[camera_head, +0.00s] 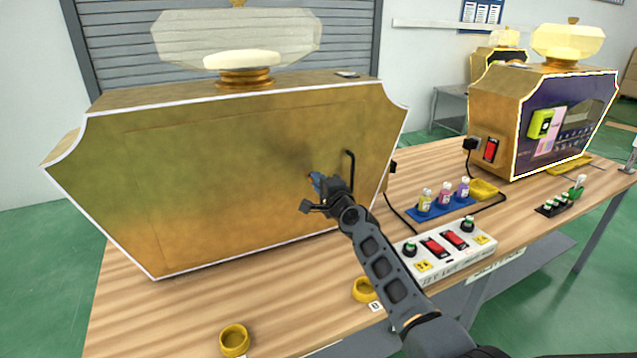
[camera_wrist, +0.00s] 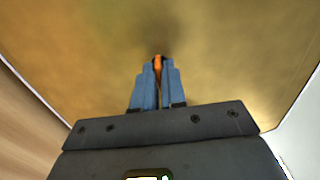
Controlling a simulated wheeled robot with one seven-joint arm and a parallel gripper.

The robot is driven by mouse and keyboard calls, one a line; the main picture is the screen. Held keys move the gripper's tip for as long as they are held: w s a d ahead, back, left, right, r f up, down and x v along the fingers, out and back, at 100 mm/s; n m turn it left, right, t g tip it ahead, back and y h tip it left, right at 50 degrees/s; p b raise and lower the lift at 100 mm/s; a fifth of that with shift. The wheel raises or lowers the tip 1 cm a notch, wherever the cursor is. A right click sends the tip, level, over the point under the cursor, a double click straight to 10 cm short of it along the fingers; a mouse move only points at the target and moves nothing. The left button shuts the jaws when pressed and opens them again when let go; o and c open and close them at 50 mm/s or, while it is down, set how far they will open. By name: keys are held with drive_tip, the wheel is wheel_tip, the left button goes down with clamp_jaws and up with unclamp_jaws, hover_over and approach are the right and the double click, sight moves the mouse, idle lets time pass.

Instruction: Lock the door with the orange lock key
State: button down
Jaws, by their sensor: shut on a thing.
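A large gold machine shaped like a perfume bottle stands on the wooden table, and its flat front door (camera_head: 220,185) looks shut. A black bar handle (camera_head: 349,172) sits near the door's right side. My gripper (camera_head: 318,182) is at the door surface, left of the handle. In the wrist view my gripper's blue fingers (camera_wrist: 157,85) are closed together on the orange lock key (camera_wrist: 158,63), whose tip points at the gold door. The lock hole is hidden behind the fingers, so I cannot tell whether the key is in it.
A white switch box (camera_head: 445,255) with red switches stands right of my arm. A blue tray (camera_head: 447,209) with small bottles is behind it. Yellow round caps (camera_head: 234,338) lie on the table's front. A second gold machine (camera_head: 545,115) stands at the right.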

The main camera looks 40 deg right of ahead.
drive_tip(key=shift+f+n, duration=0.1)
drive_tip(key=shift+n, duration=0.2)
drive_tip(key=n+b, duration=1.4)
drive_tip(key=n, duration=0.3)
idle(0.4)
drive_tip(key=shift+n+b, duration=0.3)
drive_tip(key=c, duration=1.3)
unclamp_jaws()
drive_tip(key=shift+s, duration=0.1)
